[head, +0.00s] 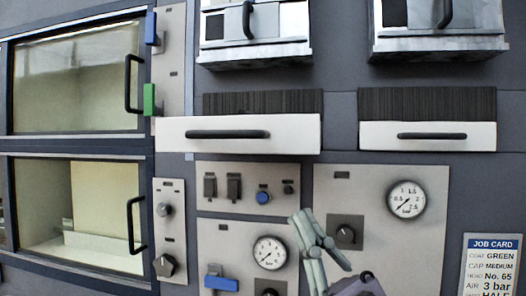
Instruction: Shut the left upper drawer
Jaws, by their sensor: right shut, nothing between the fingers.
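The left drawer (290,134) has a white front with a black horizontal bar handle (228,134). It sits below a dark ribbed panel in the upper middle of the head view. Its front looks larger than the right drawer's and covers part of the panel to its left, so it appears pulled out. My right gripper (304,222) is below the drawer's right end, in front of the control panels. Its fingers are together and empty, pointing up and left, apart from the drawer front. My left gripper is not in view.
A similar white drawer (375,136) is at the right and looks closed. Metal units with vertical handles (250,56) jut out above. Glazed doors with black handles (129,84) stand at the left. Gauges (406,200), knobs and a job card (491,265) are lower down.

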